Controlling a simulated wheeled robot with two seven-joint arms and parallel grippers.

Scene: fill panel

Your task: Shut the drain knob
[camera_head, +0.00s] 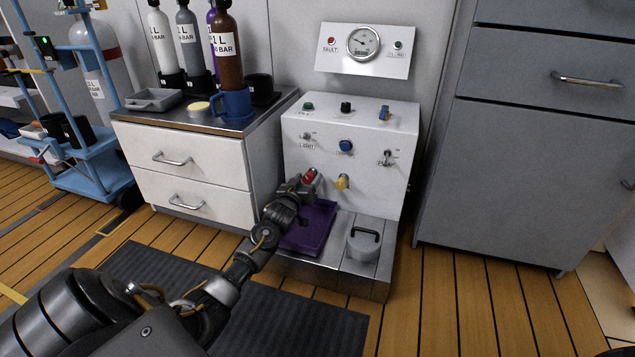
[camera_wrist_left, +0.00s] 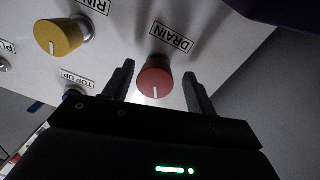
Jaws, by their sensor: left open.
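The red drain knob (camera_wrist_left: 155,80) has a white line on its face and sits below the DRAIN label (camera_wrist_left: 171,38) in the left wrist view. In the head view the red knob (camera_head: 309,176) is low on the white panel's front. My left gripper (camera_wrist_left: 160,84) is open, with one finger on each side of the red knob. Gaps show between the fingers and the knob. In the head view my left gripper (camera_head: 298,184) is at the knob and partly covers it. My right gripper is not in view.
A yellow knob (camera_head: 342,181) is just right of the red one. Above are a blue knob (camera_head: 346,146) and switches. A purple tray (camera_head: 310,228) and a grey lidded piece with a handle (camera_head: 363,244) are below. A white drawer cabinet (camera_head: 190,172) stands left.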

